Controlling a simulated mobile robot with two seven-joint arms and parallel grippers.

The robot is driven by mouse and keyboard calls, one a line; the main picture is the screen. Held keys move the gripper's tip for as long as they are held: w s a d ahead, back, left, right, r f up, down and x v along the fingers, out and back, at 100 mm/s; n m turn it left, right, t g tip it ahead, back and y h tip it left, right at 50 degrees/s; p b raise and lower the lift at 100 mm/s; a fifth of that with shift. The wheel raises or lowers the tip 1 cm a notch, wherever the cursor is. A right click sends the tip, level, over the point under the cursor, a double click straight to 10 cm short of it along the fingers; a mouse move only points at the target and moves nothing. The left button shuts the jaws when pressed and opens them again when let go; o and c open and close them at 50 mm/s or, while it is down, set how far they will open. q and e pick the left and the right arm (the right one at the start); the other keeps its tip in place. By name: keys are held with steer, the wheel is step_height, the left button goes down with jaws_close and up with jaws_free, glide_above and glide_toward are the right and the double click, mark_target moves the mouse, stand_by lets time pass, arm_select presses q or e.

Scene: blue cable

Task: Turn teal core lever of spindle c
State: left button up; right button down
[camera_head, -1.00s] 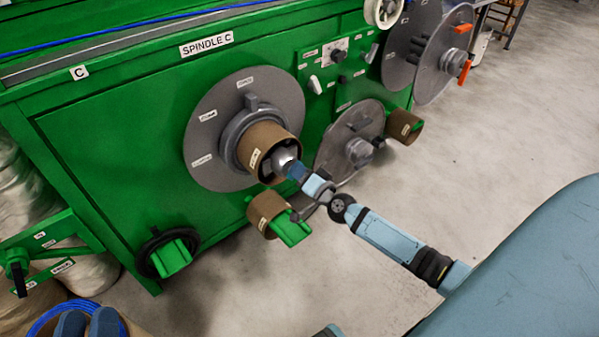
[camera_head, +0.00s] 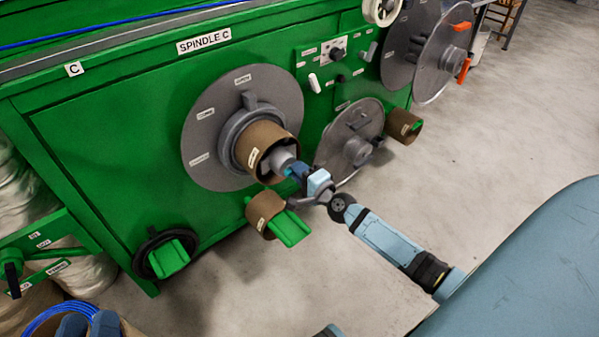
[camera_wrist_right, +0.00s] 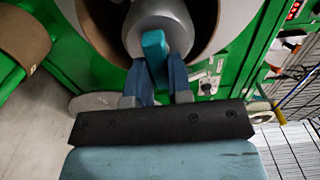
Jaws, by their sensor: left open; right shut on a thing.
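Spindle C's large grey disc (camera_head: 212,132) stands on the green machine, with a brown cardboard core (camera_head: 262,141) around its hub. The teal core lever (camera_wrist_right: 154,50) sticks out from the grey spindle end (camera_wrist_right: 172,22) inside the core's opening. My right gripper (camera_head: 294,170) is at that opening; its blue fingers (camera_wrist_right: 160,80) are shut on the teal lever. In the head view the fingers largely hide the lever. My left gripper (camera_head: 90,326) is open at the bottom left edge, over a blue cable coil (camera_head: 50,314), only its fingertips showing.
A smaller brown core (camera_head: 258,214) with a green piece sits just below the spindle. A smaller grey disc (camera_head: 336,150) stands right of it, close to my right gripper. A control panel (camera_head: 332,56) is above. The floor (camera_head: 480,150) at right is clear.

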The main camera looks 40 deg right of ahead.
stand_by(0.5)
steer(key=c, duration=1)
jaws_free()
steer(key=shift+c, duration=0.2)
steer(key=s+d, duration=0.1)
steer(key=s, duration=1.2)
steer(key=shift+s, duration=0.4)
